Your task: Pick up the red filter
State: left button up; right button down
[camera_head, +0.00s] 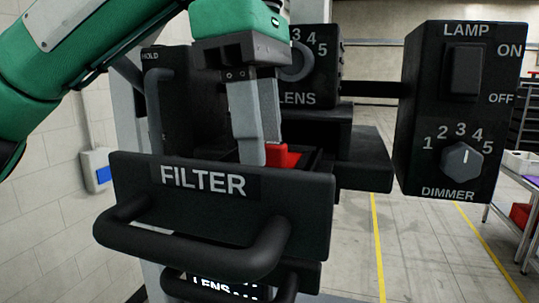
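The red filter (284,156) sits inside the open black drawer labelled FILTER (130,176), and only part of it shows above the drawer front. My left gripper (252,158) reaches down into the drawer from above, its grey fingers close beside the filter's left side in the picture. The fingers appear in line with each other, so their gap is hidden and I cannot tell whether they touch or hold the filter. The drawer front hides the lower part of the filter and the fingertips. My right gripper is not in view.
The FILTER drawer has a thick black handle (200,258). Below it is a LENS drawer (240,285). A LENS dial box (310,75) stands just behind my gripper, and a LAMP and DIMMER box (460,110) is at the right. Open floor shows at the lower right.

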pick_arm(q)
grip_shut()
jog(key=shift+r, duration=0.1)
